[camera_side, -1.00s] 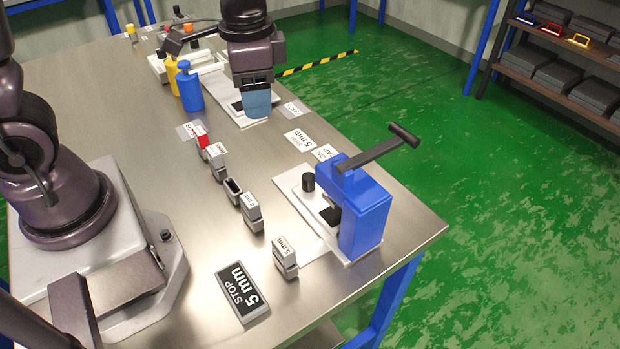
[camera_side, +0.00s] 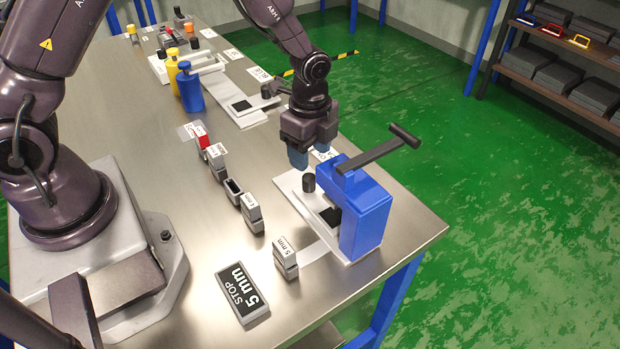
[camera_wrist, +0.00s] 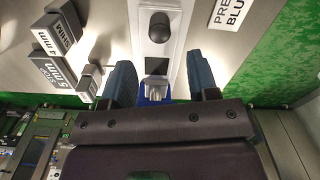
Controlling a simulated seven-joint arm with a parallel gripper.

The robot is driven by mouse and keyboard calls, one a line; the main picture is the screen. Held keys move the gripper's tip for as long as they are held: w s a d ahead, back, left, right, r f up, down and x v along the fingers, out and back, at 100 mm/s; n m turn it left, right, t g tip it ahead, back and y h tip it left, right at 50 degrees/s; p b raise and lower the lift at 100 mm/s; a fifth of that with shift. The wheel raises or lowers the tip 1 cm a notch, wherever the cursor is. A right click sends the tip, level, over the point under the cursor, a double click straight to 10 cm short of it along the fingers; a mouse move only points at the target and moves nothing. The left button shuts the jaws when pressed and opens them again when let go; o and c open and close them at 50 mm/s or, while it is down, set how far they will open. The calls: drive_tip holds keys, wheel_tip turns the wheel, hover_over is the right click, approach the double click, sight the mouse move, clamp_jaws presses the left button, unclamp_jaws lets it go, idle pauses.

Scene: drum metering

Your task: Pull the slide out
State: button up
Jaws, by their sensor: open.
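A white slide plate (camera_side: 288,181) lies at the blue press-like body (camera_side: 365,215), which has a dark lever handle. A black round knob (camera_side: 308,182) stands up from the plate, and a black square opening shows beside the body. In the wrist view the knob (camera_wrist: 160,26) and the dark square (camera_wrist: 159,55) lie in line along the plate. My gripper (camera_side: 311,150) has its blue fingers spread and empty, above the far end of the plate and behind the knob. In the wrist view my gripper (camera_wrist: 161,80) shows both fingers apart, not touching the knob.
A row of small grey blocks (camera_side: 250,212) lies left of the plate, with a "5 mm" block (camera_side: 285,257) and a dark "STOP 5 mm" block (camera_side: 243,291) in front. A second white plate (camera_side: 243,112) and blue bottle (camera_side: 189,90) stand behind. The table's right edge is near the press.

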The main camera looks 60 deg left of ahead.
sight(310, 177)
wheel_tip(310, 177, down, 8)
drive_tip(key=shift+r, duration=0.1)
drive_tip(key=shift+c, duration=0.4)
clamp_jaws()
drive_tip(key=a, duration=1.2)
drive_tip(key=shift+a, duration=0.4)
